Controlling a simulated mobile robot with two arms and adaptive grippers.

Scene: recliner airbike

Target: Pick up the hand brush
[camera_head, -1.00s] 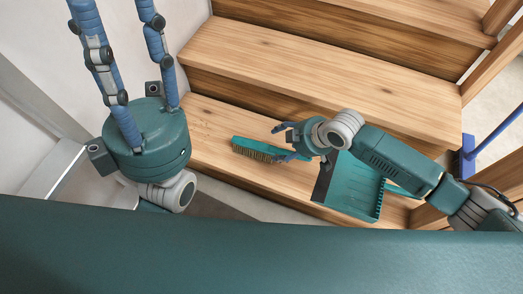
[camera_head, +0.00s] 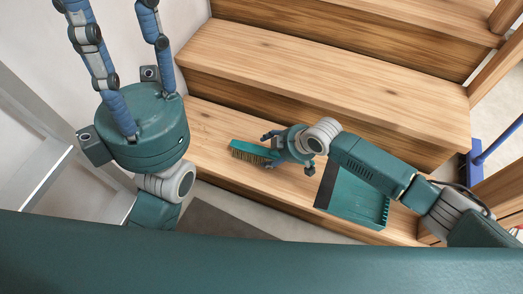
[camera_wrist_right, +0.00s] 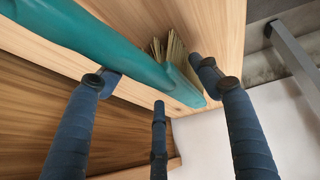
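The hand brush (camera_head: 249,150), with a teal back and tan bristles, lies on the lowest visible wooden step in the head view. Its teal body crosses the upper part of the right wrist view (camera_wrist_right: 130,50), with bristles (camera_wrist_right: 172,48) on the far side. My right gripper (camera_head: 270,149) is at the brush's right end, its blue fingers spread on either side of the handle. In the wrist view the gripper (camera_wrist_right: 158,77) is open and the fingertips overlap the brush; contact cannot be told. My left gripper (camera_head: 110,12) is open and empty, fingers pointing up at the upper left.
A teal dustpan (camera_head: 353,200) lies on the step (camera_head: 215,125) right of the brush, partly under my right arm. Higher wooden steps (camera_head: 330,75) rise behind. A blue-handled tool (camera_head: 477,155) stands at the right edge. A pale wall (camera_head: 45,90) is at the left.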

